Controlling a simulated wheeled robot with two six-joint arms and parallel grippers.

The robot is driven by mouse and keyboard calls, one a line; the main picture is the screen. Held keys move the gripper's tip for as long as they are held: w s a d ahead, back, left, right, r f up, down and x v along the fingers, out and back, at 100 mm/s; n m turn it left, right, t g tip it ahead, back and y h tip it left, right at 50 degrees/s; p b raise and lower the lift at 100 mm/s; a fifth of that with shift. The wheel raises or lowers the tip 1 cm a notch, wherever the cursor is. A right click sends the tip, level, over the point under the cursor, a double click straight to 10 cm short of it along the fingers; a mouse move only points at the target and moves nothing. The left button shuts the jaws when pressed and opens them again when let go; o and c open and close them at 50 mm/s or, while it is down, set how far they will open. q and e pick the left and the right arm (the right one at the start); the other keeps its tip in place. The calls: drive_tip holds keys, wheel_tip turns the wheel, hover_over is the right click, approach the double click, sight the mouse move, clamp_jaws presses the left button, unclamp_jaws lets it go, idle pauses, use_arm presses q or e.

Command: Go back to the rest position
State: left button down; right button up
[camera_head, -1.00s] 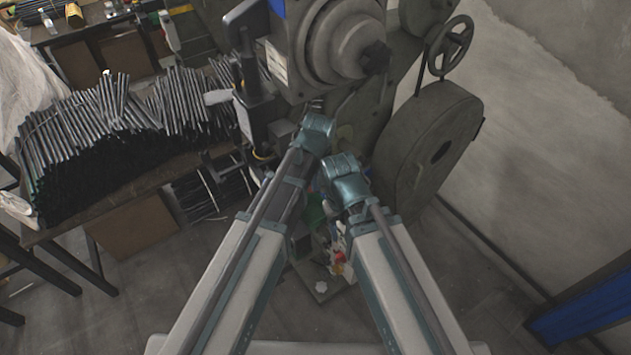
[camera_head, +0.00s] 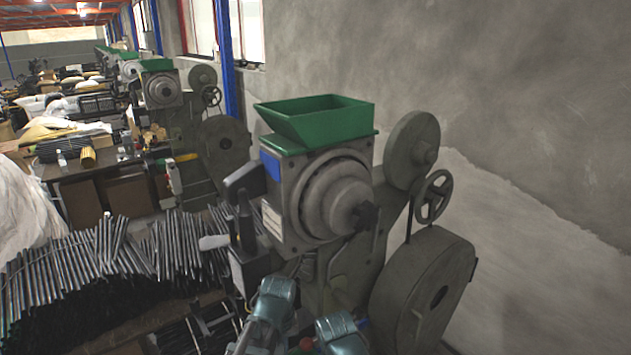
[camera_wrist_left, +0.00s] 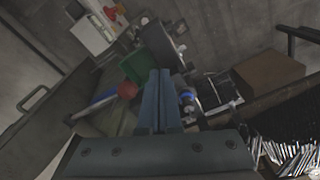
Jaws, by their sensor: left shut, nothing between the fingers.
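My left gripper (camera_wrist_left: 160,100) shows in the left wrist view with its two fingers together and nothing between them. In the head view, only teal joints of my two arms show at the bottom edge, in front of the rivet press (camera_head: 330,205). The fingers of both grippers are out of sight there. The press is grey-green with a green hopper (camera_head: 318,118) on top and a handwheel (camera_head: 433,197) at its right.
Many metal rods (camera_head: 110,255) lie piled on a table at the left. A red knob (camera_wrist_left: 128,90) appears beside my left fingers in the wrist view, with a brown box (camera_wrist_left: 268,72) to the right. A bare wall (camera_head: 530,110) stands at the right.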

use_arm(q)
drive_tip(key=s+a+m, duration=0.2)
drive_tip(key=s+a, duration=0.4)
drive_tip(key=a, duration=0.2)
drive_tip(key=s+d+f+m+b, duration=0.2)
drive_tip(key=s+d+f+b, duration=0.1)
drive_tip(key=d, duration=0.2)
drive_tip(key=s+d+f+m+g+y+b, duration=0.1)
drive_tip(key=s+d+f+b, duration=0.2)
drive_tip(key=d+f+b, duration=0.1)
drive_tip(key=shift+d+f+m+b, duration=0.3)
drive_tip(key=shift+d+m, duration=0.1)
drive_tip(key=shift+d, duration=0.35)
drive_tip(key=shift+a, duration=0.1)
